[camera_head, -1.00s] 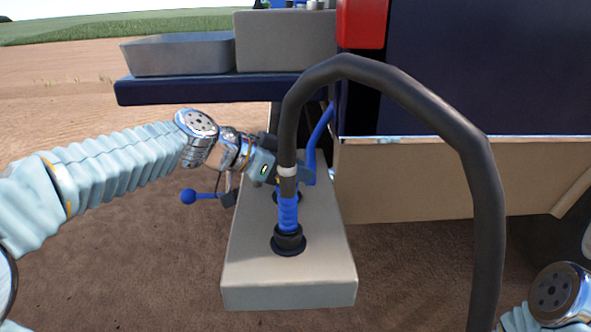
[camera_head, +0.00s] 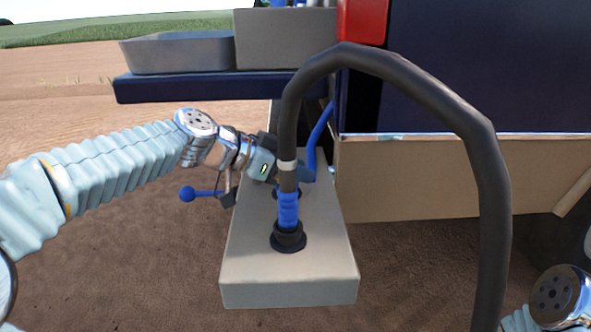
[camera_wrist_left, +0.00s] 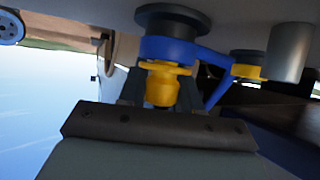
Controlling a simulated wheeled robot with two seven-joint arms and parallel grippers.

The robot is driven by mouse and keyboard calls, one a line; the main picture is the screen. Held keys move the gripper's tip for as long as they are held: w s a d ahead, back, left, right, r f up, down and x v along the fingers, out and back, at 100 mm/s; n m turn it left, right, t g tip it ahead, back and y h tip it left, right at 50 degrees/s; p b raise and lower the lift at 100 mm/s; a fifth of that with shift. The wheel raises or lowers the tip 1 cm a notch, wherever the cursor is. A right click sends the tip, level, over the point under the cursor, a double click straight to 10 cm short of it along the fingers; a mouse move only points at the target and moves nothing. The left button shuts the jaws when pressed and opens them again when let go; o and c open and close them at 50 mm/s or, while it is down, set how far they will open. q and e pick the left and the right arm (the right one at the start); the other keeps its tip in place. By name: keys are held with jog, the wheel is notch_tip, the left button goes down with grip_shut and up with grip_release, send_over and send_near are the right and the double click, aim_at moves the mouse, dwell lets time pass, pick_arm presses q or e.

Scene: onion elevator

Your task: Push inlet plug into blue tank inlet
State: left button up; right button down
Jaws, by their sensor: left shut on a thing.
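The grey tank box (camera_head: 290,290) has a black inlet ring (camera_head: 289,240) near its front, where a dark hose (camera_head: 287,125) with a blue sleeve (camera_head: 288,210) stands upright. My left gripper (camera_head: 285,173) is just behind this hose, its fingertips mostly hidden. In the left wrist view my left gripper (camera_wrist_left: 160,92) is shut on the yellow part of a blue and yellow plug (camera_wrist_left: 165,70). The plug's blue ring lies against a black inlet (camera_wrist_left: 173,19) on a grey surface. How deep it sits cannot be told. My right gripper is out of view.
The hose arches up and down to the right, close to my left gripper. A blue ball-ended lever (camera_head: 188,194) sticks out left of the box. A blue pipe (camera_head: 320,135) stands behind. A tan panel (camera_head: 440,178) borders the box on the right; a dark blue shelf (camera_head: 200,87) lies above.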

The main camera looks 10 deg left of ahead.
pick_arm(q)
jog(key=o, duration=1.1)
